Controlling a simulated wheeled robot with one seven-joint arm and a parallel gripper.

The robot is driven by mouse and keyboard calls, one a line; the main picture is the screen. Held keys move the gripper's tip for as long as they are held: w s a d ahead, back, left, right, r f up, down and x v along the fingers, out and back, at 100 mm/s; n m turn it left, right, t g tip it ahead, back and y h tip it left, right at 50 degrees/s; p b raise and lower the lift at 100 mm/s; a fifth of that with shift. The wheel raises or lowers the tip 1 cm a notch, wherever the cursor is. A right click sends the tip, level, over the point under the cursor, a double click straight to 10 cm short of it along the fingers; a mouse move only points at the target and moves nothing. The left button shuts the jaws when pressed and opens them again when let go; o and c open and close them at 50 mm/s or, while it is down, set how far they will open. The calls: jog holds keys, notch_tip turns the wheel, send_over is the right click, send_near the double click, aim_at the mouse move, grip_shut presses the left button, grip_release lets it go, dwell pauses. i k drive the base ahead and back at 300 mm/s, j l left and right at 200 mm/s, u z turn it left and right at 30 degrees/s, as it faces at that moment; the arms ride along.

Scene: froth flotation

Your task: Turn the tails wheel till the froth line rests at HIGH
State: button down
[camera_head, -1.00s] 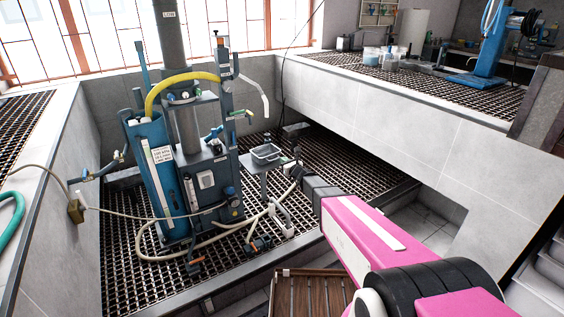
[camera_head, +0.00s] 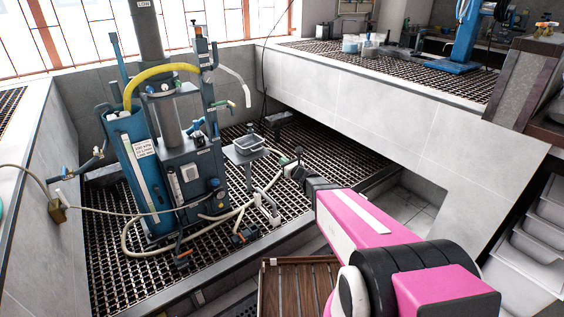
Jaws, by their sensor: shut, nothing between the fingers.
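The blue flotation column (camera_head: 130,170) stands on the grating with a pale sight strip (camera_head: 134,162) and a label on its front. The froth line and its HIGH mark are too small to read. Low valves show at the rig's foot, one at the front (camera_head: 182,256) and one at right (camera_head: 245,234). I cannot tell which carries the tails wheel. My pink arm reaches from the lower right. My gripper (camera_head: 291,166) is small in view, shut and empty, right of the rig near the small tray stand, apart from the low valves.
A grey tray (camera_head: 248,145) sits on a stand beside the rig. Pale hoses (camera_head: 130,246) loop low over the grating. A tiled wall (camera_head: 370,120) runs at right. A slatted wooden platform (camera_head: 295,290) lies in front. Open grating (camera_head: 110,270) shows at front left.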

aim_at(208, 76)
jog(key=u, duration=0.9)
jog(key=k+l+u, duration=0.1)
jog(key=u, duration=0.25)
